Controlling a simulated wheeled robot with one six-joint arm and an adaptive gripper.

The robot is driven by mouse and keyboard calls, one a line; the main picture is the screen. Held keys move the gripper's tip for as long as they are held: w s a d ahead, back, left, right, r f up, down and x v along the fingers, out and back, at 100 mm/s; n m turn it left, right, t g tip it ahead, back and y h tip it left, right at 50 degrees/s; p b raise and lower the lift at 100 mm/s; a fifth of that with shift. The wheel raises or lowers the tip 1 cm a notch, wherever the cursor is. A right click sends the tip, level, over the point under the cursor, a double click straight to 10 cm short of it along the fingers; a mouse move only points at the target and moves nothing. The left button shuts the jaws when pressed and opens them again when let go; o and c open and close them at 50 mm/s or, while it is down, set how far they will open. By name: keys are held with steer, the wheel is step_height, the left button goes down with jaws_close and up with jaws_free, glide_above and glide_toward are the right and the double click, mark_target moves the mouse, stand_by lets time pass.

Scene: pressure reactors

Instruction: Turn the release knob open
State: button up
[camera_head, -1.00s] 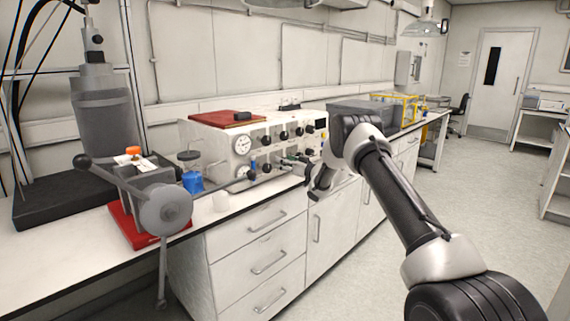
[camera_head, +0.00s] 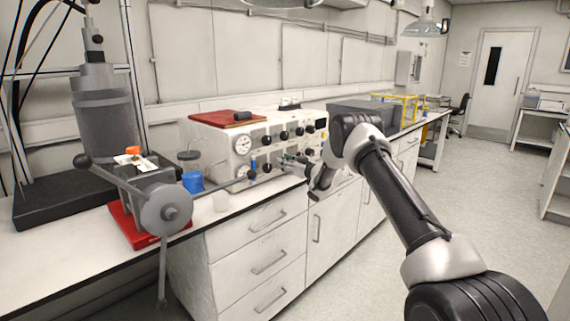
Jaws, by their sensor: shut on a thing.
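The white reactor control box (camera_head: 243,147) stands on the bench, with a round gauge (camera_head: 242,145) and several black knobs (camera_head: 283,135) on its front. My gripper (camera_head: 300,163) is at the lower right of this front panel, reaching in from the right. It is small in the view and partly hidden by my own wrist. It is shut on a knob low on the panel, but the knob itself is too small and covered to make out. Which way the knob points cannot be told.
A press-like device with a lever and round hub (camera_head: 166,211) stands on a red base at the left front. A grey box (camera_head: 362,114) is behind my arm. Floor at right is clear.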

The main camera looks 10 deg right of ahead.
steer(key=n, duration=0.5)
steer(key=shift+n, duration=0.3)
steer(key=n, duration=0.5)
steer(key=shift+f, duration=0.1)
steer(key=n, duration=0.5)
steer(key=shift+s+a+f+n, duration=0.1)
steer(key=shift+n, duration=0.3)
steer(key=n, duration=0.4)
steer(key=shift+n, duration=0.4)
steer(key=shift+f+n, duration=0.1)
steer(key=shift+n, duration=0.2)
steer(key=o, duration=1)
